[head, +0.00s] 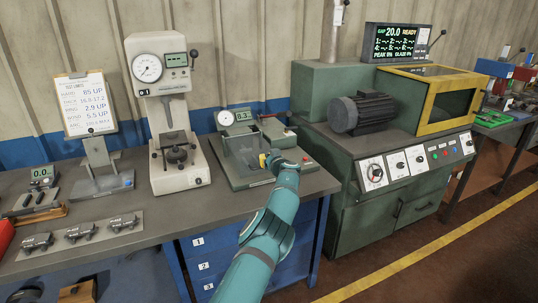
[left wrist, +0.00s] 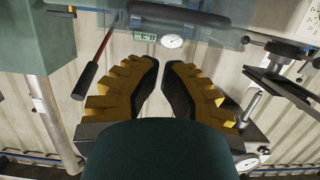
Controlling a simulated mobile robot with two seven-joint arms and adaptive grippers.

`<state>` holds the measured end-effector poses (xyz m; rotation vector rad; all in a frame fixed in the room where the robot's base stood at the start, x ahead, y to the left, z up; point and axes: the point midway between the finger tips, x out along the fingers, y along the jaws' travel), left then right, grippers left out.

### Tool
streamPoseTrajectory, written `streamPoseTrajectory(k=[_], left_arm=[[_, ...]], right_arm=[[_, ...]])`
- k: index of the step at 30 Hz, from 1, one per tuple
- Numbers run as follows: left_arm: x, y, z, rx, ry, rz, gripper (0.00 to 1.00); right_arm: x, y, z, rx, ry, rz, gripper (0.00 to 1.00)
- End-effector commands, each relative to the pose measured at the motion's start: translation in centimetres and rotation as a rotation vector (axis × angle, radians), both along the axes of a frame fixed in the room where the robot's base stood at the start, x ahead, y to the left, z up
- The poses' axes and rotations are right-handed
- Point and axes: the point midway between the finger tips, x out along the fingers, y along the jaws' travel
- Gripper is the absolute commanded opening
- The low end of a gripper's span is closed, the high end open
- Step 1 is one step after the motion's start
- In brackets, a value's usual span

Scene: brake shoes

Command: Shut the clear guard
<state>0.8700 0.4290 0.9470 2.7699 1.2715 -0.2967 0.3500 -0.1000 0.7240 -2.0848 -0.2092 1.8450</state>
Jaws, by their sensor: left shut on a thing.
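The clear guard (head: 241,152) is a see-through cover on the small grey-green gauge fixture (head: 258,182) on the bench. It is hard to make out, and I cannot tell its exact angle. My left gripper (head: 266,160) is at the guard's front right side, its yellow fingers partly hidden by my wrist. In the left wrist view, my left gripper (left wrist: 162,66) has its two fingertips close together, with the pale see-through guard (left wrist: 205,30) beyond them. It is shut on the guard; the exact contact is hard to see. My right gripper is not in view.
A dial gauge (head: 225,118) and a small display (head: 243,115) stand behind the fixture. A white tester (head: 168,110) stands to the left. A green machine with a yellow-framed window (head: 448,100) stands to the right. The bench's front left holds small parts on a plate (head: 80,235).

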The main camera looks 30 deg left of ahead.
Motion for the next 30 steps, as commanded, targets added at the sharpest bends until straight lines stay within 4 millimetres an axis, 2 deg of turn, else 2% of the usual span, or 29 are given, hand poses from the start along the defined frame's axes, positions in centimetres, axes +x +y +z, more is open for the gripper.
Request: streamPoseTrajectory(k=[5,18,30], left_arm=[[0.0,0.0,-1.3,0.068,-0.051,-0.002,0.00],[0.0,-0.7,-3.6,0.064,-0.056,-0.002,0.00],[0.1,-1.3,-4.8,0.063,-0.057,0.001,0.00]], right_arm=[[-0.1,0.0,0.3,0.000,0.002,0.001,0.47],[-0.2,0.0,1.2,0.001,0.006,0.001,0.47],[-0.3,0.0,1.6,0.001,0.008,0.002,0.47]])
